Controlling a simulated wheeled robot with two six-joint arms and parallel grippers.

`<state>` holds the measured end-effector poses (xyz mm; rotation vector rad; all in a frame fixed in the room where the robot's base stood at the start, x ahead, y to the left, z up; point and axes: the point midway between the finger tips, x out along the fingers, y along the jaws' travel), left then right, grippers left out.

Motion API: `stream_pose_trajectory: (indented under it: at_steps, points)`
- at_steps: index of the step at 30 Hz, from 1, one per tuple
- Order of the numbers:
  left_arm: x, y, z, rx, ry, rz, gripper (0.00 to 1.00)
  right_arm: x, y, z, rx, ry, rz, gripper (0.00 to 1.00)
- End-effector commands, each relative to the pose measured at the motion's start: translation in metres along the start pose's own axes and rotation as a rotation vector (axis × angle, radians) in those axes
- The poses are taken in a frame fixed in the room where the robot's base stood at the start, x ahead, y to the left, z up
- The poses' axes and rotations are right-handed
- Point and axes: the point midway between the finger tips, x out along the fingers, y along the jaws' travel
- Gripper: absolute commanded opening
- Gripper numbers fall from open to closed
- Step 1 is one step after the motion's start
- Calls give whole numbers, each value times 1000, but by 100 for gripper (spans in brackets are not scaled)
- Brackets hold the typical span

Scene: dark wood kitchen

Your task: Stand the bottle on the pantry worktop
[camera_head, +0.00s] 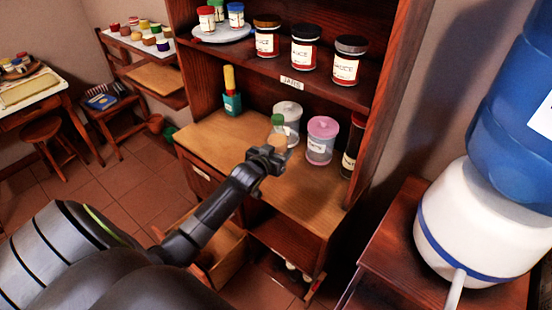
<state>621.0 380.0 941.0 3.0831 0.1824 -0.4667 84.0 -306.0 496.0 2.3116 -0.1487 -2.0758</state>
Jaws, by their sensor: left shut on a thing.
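My left gripper (268,159) is shut on a small bottle and is over the front part of the pantry worktop (213,142). My right gripper is not in view.
On the worktop stand a teal bottle with a yellow top (232,100), a white-lidded jar (288,112), a pink-lidded jar (321,140) and a dark jar (352,145). Sauce jars (304,52) stand on the shelf above. An open drawer (222,258) juts out below.

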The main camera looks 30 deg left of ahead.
Motion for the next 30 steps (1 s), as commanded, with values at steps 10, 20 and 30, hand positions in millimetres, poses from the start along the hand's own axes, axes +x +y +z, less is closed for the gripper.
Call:
stream_pose_trajectory:
  at_steps: [10, 20, 30]
  points:
    - [11, 1, 33, -1, 2, 1, 18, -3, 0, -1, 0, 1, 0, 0]
    - [16, 1, 50, 0, 6, 2, 18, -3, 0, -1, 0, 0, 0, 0]
    - [17, 0, 54, 0, 1, 1, 64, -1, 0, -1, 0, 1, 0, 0]
